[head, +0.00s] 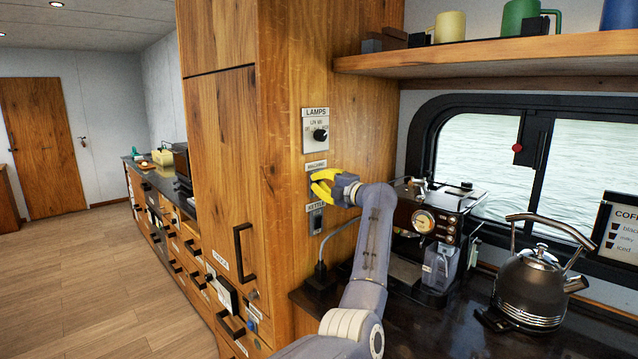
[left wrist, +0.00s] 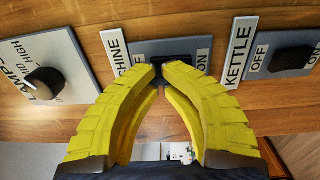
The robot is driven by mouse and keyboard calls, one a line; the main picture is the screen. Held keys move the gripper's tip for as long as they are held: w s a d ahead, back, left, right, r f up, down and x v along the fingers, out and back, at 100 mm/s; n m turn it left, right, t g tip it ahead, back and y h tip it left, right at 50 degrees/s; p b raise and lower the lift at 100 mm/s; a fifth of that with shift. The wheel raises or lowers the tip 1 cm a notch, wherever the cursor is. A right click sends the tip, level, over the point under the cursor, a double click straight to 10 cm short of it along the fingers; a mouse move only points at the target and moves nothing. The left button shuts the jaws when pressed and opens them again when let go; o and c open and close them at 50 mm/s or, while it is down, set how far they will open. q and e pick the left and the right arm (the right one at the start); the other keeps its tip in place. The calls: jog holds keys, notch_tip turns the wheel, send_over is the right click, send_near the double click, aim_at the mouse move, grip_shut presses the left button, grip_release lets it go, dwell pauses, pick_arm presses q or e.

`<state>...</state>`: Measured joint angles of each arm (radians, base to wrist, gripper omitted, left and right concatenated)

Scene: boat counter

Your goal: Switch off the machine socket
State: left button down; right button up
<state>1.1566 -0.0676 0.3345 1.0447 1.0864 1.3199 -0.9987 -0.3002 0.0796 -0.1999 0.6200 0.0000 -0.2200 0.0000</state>
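The machine socket plate (left wrist: 150,48) is on the wooden panel, between the lamps and kettle controls in the left wrist view. Its black switch (left wrist: 170,60) is partly hidden behind my fingertips, so its position cannot be told. In the head view, the machine label (head: 316,165) shows just above my left gripper (head: 315,182), which covers most of the socket. The yellow fingers of my left gripper (left wrist: 160,72) come together at their tips, right in front of the switch. Nothing shows between them. I cannot tell whether they touch the switch. My right gripper is not in view.
The lamps knob (head: 320,135) is above, and the kettle switch (head: 316,220) is below. A coffee machine (head: 435,230) and a kettle (head: 535,285) stand on the dark counter to the right. A wooden shelf (head: 500,56) with mugs overhangs the counter.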

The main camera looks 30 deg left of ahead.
pick_arm(q)
jog(key=shift+a+r, duration=0.1)
jog(key=shift+a, duration=0.1)
jog(key=v, duration=1.4)
jog(key=shift+d+r, duration=0.15)
jog(key=shift+r, duration=0.45)
